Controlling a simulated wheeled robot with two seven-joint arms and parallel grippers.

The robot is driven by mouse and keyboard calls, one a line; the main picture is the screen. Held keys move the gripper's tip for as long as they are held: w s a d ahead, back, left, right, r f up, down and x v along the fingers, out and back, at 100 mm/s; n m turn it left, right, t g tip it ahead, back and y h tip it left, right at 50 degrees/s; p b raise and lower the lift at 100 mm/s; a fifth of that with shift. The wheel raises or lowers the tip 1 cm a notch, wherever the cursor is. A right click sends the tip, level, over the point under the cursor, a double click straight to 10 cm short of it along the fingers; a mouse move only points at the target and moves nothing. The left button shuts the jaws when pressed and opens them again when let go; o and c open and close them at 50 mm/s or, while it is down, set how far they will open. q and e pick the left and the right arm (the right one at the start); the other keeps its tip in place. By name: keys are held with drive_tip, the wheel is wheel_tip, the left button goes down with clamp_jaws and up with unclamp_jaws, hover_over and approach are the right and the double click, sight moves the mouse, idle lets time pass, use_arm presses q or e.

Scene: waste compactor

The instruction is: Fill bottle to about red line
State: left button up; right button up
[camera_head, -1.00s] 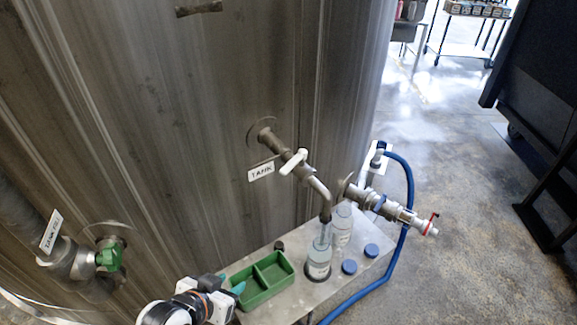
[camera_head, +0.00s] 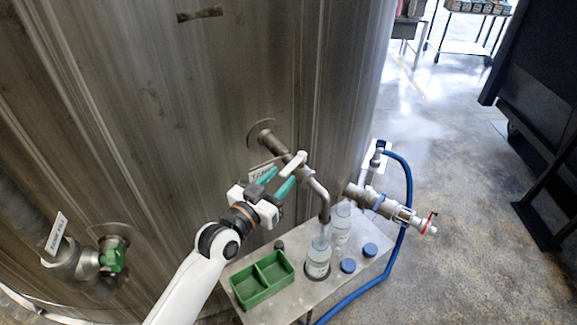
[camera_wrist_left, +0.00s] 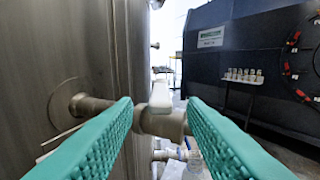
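A clear bottle (camera_head: 318,262) stands upright on the metal shelf under the tank's bent spout (camera_head: 321,195). Its red line and liquid level are too small to make out. The tank valve has a white handle (camera_head: 293,163), which also shows in the left wrist view (camera_wrist_left: 158,94). My left gripper (camera_head: 281,180) is open and empty, its teal fingers pointing at the valve from the left. In the left wrist view the valve and handle appear between the spread fingertips (camera_wrist_left: 160,106), apparently a little ahead of them. My right gripper is in neither view.
A second bottle (camera_head: 341,225) stands behind the first. Two blue caps (camera_head: 348,265) and a green divided tray (camera_head: 262,280) sit on the metal shelf (camera_head: 330,292). Another valve (camera_head: 400,212) with a red handle juts out at the right, near a blue hose (camera_head: 408,185). The steel tank wall (camera_head: 200,110) rises behind.

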sight(288, 168)
use_arm(q)
drive_tip(key=shift+p+x, duration=0.3)
drive_tip(key=shift+x, duration=1.85)
drive_tip(key=shift+c, duration=0.4)
clamp_jaws()
